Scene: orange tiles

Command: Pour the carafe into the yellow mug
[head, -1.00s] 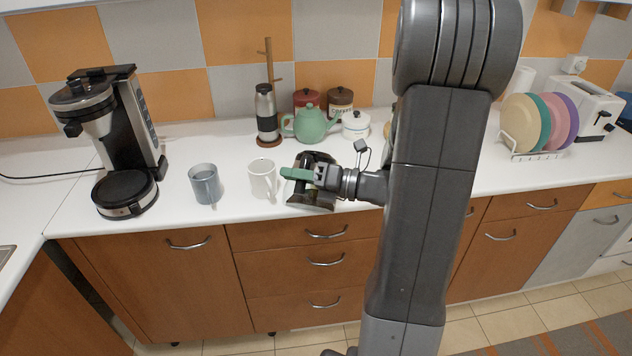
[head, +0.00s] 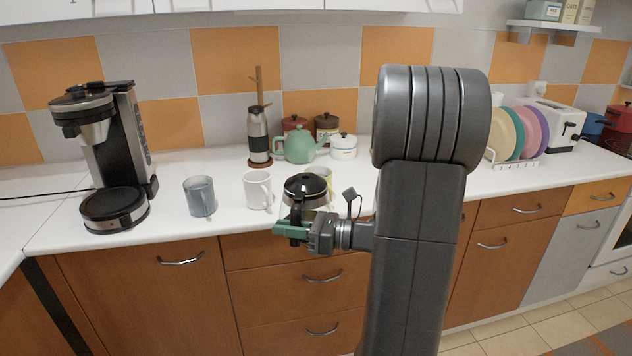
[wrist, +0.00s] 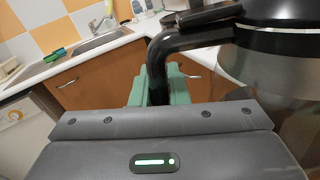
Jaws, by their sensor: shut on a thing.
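The glass carafe (head: 322,215) with its black lid and handle is roughly upright near the front edge of the counter. My gripper (head: 292,232) is shut on its black handle, on the side facing me. In the wrist view the green fingers (wrist: 160,88) close around the handle, and the dark glass body of the carafe (wrist: 285,75) fills the right side. The yellow mug (head: 326,174) is just behind the carafe and mostly hidden by it. I cannot tell how much liquid the carafe holds.
The coffee machine (head: 112,150) is at far left. A green teapot (head: 299,148) and canisters stand behind. A plate rack (head: 515,160) is at right.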

